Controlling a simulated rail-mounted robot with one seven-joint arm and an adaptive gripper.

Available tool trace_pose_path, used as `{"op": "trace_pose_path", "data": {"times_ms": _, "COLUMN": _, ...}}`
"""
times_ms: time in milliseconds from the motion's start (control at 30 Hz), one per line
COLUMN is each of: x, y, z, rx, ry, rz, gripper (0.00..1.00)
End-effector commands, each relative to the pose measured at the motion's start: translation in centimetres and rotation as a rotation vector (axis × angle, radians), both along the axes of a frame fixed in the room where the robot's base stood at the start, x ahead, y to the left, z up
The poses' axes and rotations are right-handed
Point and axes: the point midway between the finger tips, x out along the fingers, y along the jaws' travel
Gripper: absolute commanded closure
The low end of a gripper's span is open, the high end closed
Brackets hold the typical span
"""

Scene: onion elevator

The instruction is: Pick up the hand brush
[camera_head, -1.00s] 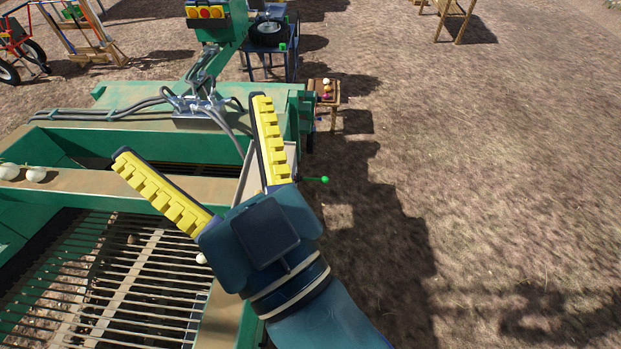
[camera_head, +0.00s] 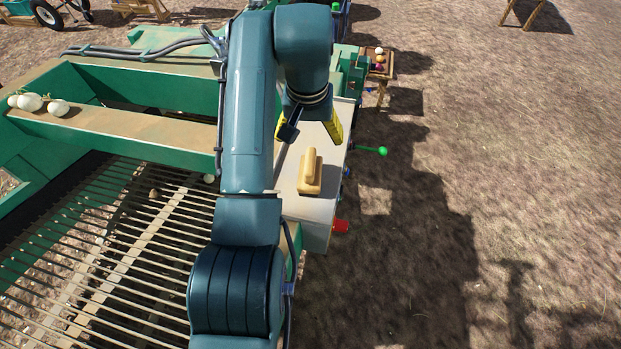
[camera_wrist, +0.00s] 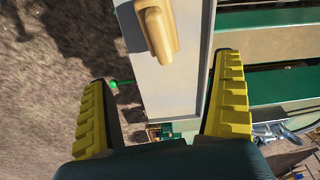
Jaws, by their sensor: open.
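The hand brush (camera_head: 311,172) is a tan, wooden-looking block with a raised handle. It lies on the light grey metal shelf (camera_head: 317,205) at the side of the green machine. In the wrist view the brush (camera_wrist: 158,30) shows at the top, its upper end cut off by the frame edge. My gripper (camera_head: 310,130) is open and empty, with yellow ridged fingers, just behind the brush in the head view. In the wrist view my gripper (camera_wrist: 165,105) has its fingers spread either side of the shelf, and the brush lies beyond the fingertips, not between them.
The green machine has a slatted bed (camera_head: 120,250) at left and a beam with white onions (camera_head: 32,102). A green-knobbed lever (camera_head: 382,151) and a red knob (camera_head: 341,226) stick out beside the shelf. A small wooden crate stand (camera_head: 380,65) stands behind. Open ground lies right.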

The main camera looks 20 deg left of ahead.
Motion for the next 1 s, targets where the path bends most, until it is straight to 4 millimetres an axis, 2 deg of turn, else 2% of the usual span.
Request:
{"op": "trace_pose_path", "data": {"times_ms": 400, "x": 1.2, "y": 0.4, "z": -9.1, "rx": -0.003, "ry": 0.008, "rz": 0.0, "gripper": 0.04}}
{"op": "trace_pose_path", "data": {"times_ms": 633, "x": 1.6, "y": 0.5, "z": -11.8, "rx": -0.002, "ry": 0.007, "rz": 0.0, "gripper": 0.04}}
{"op": "trace_pose_path", "data": {"times_ms": 833, "x": 2.0, "y": 0.7, "z": -15.3, "rx": -0.002, "ry": 0.007, "rz": 0.0, "gripper": 0.04}}
{"op": "trace_pose_path", "data": {"times_ms": 1000, "x": 2.2, "y": 0.7, "z": -16.0, "rx": -0.001, "ry": 0.004, "rz": 0.0, "gripper": 0.04}}
